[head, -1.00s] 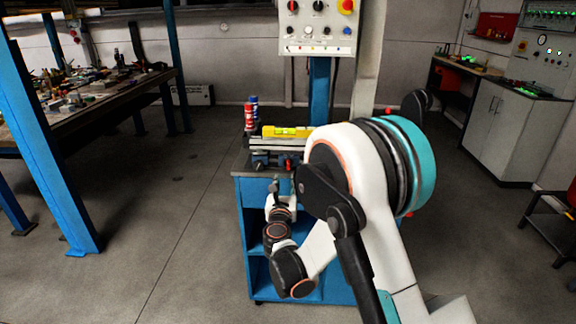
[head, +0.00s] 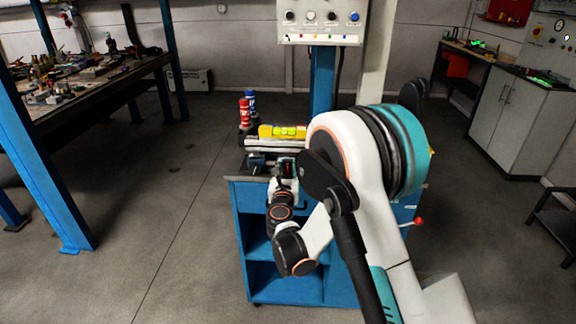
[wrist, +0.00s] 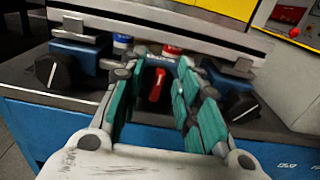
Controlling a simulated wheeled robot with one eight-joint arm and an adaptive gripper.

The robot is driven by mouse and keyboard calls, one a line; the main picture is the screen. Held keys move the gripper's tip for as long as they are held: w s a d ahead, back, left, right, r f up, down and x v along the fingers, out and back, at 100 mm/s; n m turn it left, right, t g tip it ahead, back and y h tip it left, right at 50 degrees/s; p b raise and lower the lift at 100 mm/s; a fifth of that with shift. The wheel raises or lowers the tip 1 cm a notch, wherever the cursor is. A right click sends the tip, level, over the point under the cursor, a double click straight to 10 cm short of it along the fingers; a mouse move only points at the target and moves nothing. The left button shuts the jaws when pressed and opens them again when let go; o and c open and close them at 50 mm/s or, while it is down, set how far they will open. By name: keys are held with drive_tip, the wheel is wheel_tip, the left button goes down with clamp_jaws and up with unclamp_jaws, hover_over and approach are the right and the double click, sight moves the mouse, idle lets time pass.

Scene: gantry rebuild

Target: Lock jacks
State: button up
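Three small jacks stand in a row under a metal beam. In the wrist view, the left jack (wrist: 80,57) is blue with a black knob (wrist: 58,72) bearing a white line. The right jack (wrist: 222,78) has a similar black knob (wrist: 238,103). The middle one shows a red knob (wrist: 157,85), and its body is mostly hidden behind my fingers. My gripper (wrist: 155,92) is open, its teal-padded fingers on either side of the red knob; I cannot tell whether they touch it. In the head view, the left jack (head: 257,162) shows beside my wrist.
A yellow spirit level (head: 283,132) lies on the beam (head: 262,143) above the blue cart (head: 240,225). Red (head: 245,113) and blue (head: 252,103) bottles stand behind. A control box (head: 320,22) hangs above. A cluttered workbench (head: 110,75) stands left; the floor between is clear.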

drive_tip(key=shift+c, duration=0.6)
clamp_jaws()
drive_tip(key=shift+m, duration=0.3)
drive_tip(key=m, duration=0.1)
drive_tip(key=m+b, duration=0.1)
drive_tip(key=m, duration=0.1)
drive_tip(key=shift+d+f, duration=0.1)
drive_tip(key=shift+d, duration=0.25)
drive_tip(key=m, duration=0.4)
drive_tip(key=shift+d+f, duration=0.1)
drive_tip(key=shift+d, duration=0.15)
drive_tip(key=m, duration=0.3)
drive_tip(key=f+m, duration=0.1)
drive_tip(key=m, duration=0.6)
drive_tip(key=shift+s+d+f, duration=0.1)
drive_tip(key=shift+d+f, duration=0.1)
drive_tip(key=shift+d, duration=0.15)
drive_tip(key=shift+m, duration=0.3)
